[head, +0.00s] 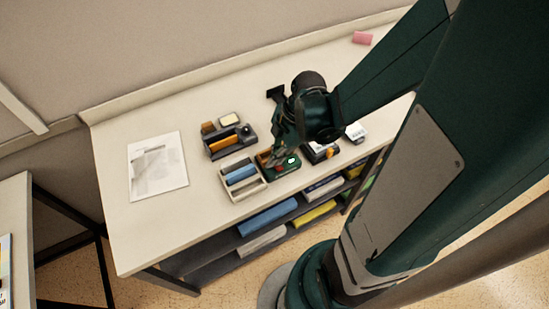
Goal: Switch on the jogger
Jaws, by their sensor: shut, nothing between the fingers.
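A small green device (286,169) with a red spot and a pale, green-edged spot on top sits near the front edge of the table. I cannot tell for sure which of these is the jogger. My gripper (276,158) is shut and empty, pointing down at the left part of the green device. Whether its tips touch the device is too small to tell. The gripper and wrist hide part of both devices.
A cream tray (244,190) with a blue item lies left of the green device. Behind it is a dark organizer (216,153). The tabletop's left front is clear.

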